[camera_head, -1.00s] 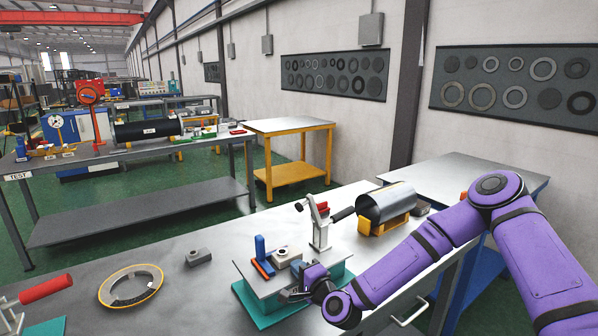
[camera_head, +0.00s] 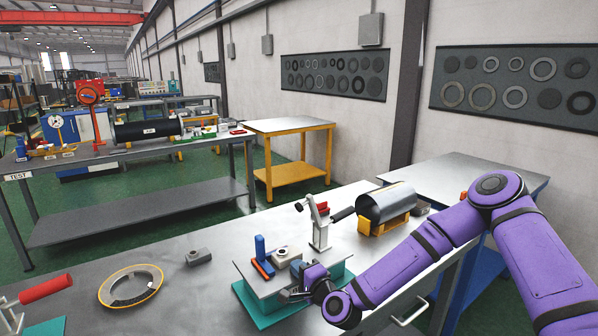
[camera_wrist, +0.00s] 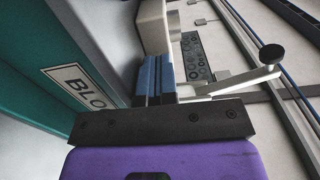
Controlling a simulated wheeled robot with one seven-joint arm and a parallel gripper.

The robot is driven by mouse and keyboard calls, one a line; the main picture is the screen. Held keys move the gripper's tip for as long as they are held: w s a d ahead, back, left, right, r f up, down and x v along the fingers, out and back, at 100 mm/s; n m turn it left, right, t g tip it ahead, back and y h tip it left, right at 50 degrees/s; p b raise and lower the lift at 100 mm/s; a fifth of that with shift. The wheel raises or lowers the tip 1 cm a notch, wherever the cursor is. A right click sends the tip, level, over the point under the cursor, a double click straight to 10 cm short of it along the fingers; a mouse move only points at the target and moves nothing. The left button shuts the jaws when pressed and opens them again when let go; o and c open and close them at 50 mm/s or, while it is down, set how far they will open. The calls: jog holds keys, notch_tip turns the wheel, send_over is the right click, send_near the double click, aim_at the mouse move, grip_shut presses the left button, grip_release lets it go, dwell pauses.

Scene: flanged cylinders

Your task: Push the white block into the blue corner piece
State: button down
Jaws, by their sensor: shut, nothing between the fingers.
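The white block (camera_head: 281,254), with a dark round hole on top, sits on the grey plate of a teal-based fixture (camera_head: 250,301). The blue corner piece (camera_head: 260,247) stands upright just left of it, with an orange-red bar (camera_head: 263,269) in front. My gripper (camera_head: 297,268) is shut and empty, low over the plate, close to the right of the white block. In the wrist view my blue fingers (camera_wrist: 155,72) lie together, pointing at a pale block (camera_wrist: 153,26). I cannot tell whether they touch it. The corner piece is not visible there.
A toggle clamp (camera_head: 320,226) with a dark handle stands just behind the fixture. A metal cylinder (camera_head: 386,202) on a yellow cradle lies behind right. A small grey block (camera_head: 199,257) and a yellow-rimmed ring (camera_head: 131,287) lie left. The bench between them is clear.

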jog(key=shift+w+a+r, duration=0.1)
jog(key=shift+w+a, duration=0.3)
jog(key=shift+w, duration=0.2)
dwell(1.6)
jog(key=shift+s, duration=0.1)
jog(key=shift+v, duration=2.45)
